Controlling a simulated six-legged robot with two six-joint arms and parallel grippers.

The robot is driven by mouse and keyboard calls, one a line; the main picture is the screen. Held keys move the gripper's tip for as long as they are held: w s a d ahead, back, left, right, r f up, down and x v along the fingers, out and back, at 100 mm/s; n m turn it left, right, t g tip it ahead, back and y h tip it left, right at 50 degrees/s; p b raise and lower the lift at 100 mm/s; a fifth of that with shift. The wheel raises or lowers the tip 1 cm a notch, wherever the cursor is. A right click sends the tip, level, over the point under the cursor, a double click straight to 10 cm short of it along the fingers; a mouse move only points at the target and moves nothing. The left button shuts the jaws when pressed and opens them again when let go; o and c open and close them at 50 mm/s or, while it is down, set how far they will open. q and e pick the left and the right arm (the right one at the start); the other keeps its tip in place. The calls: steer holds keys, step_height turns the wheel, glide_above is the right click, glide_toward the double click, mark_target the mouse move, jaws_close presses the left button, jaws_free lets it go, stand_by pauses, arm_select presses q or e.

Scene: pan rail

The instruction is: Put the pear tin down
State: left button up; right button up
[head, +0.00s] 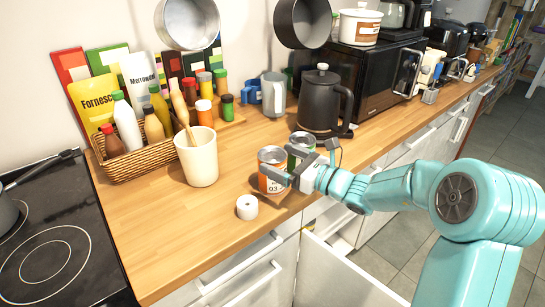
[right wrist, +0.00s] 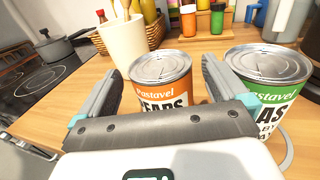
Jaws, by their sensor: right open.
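The pear tin (head: 271,182) has an orange label and a silver lid. It stands upright on the wooden worktop, near the front edge. In the right wrist view the pear tin (right wrist: 162,90) is between the two fingers, and its lower part is hidden behind the gripper's body. My right gripper (head: 276,161) is open, with one finger on each side of the tin. In the right wrist view the gripper (right wrist: 157,64) shows a gap beside the tin on the left; contact on the right is hard to tell. My left gripper is not in view.
A green-labelled tin (right wrist: 268,90) stands close to the right finger. A small white roll (head: 247,207), a cream utensil pot (head: 198,160) and a black kettle (head: 320,105) are nearby. An open drawer (head: 335,280) juts out below. The worktop's left front (head: 165,240) is clear.

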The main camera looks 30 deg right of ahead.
steer(key=v, duration=0.8)
steer(key=shift+s+b, duration=0.3)
steer(key=shift+d, duration=0.1)
